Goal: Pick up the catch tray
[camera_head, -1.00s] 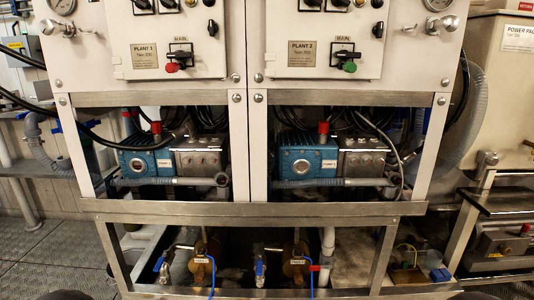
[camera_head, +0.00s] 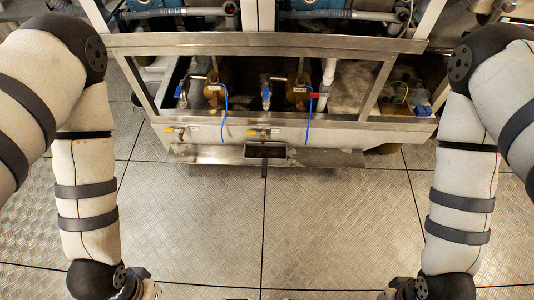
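A small dark rectangular metal tray (camera_head: 265,151), which looks like the catch tray, sits at the middle of a low steel ledge under the watermaker frame. A short dark tab points down from its front. Its inside is too small to make out. My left arm (camera_head: 86,190) and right arm (camera_head: 460,200) reach down on either side of the picture. Only their wrist ends show at the bottom edge, and both grippers are out of view. Both arms are well apart from the tray.
The checker-plate floor (camera_head: 265,225) between my arms is clear.

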